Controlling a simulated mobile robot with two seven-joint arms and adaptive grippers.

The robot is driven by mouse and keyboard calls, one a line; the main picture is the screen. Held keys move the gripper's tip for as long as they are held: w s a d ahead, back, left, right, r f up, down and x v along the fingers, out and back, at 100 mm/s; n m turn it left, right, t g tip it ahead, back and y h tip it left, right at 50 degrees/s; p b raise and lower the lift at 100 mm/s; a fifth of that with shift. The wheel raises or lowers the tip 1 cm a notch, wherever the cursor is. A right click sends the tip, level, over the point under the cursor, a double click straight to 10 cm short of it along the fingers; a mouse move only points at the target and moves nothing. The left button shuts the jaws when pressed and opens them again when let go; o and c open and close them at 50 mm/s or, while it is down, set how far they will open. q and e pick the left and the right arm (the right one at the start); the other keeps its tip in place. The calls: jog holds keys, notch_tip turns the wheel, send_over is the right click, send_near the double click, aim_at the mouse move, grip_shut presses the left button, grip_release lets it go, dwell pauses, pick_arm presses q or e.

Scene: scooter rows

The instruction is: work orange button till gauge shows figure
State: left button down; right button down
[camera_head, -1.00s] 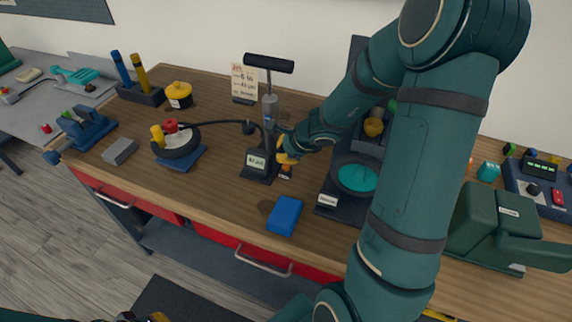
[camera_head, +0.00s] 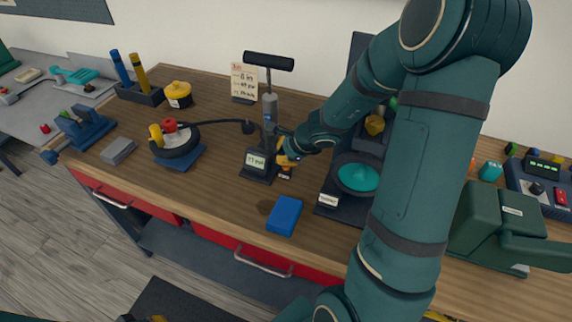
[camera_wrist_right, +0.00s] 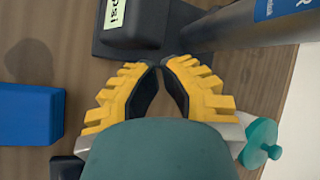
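A floor pump with a black T handle (camera_head: 268,61) stands on the wooden bench. The white gauge display (camera_head: 256,162) on its base reads psi, apparently about 37, in small print. Part of the display also shows in the right wrist view (camera_wrist_right: 122,12). My right gripper (camera_head: 285,156) is down beside the pump base, its fingertips together with nothing visible between them. A small orange patch, seemingly the button (camera_head: 285,170), shows just below the fingers, mostly hidden; contact cannot be told. Of my left gripper, only a yellow bit (camera_head: 157,318) shows at the bottom edge.
A figure card (camera_head: 244,82), too small to read surely, stands behind the pump. A hose runs to a wheel (camera_head: 175,140) on the left. A blue block (camera_head: 285,215) lies in front. A dark stand with a teal piece (camera_head: 357,178) is to the right, near my arm.

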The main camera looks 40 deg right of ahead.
jog(key=shift+f+b, duration=0.4)
jog(key=shift+b, duration=0.05)
dwell(0.3)
jog(key=shift+r, duration=0.1)
dwell(1.4)
jog(key=shift+r+p, duration=0.8)
jog(key=shift+r, duration=0.1)
notch_tip(320, 180, up, 5)
jog(key=p, duration=0.4)
jog(key=shift+p, duration=0.3)
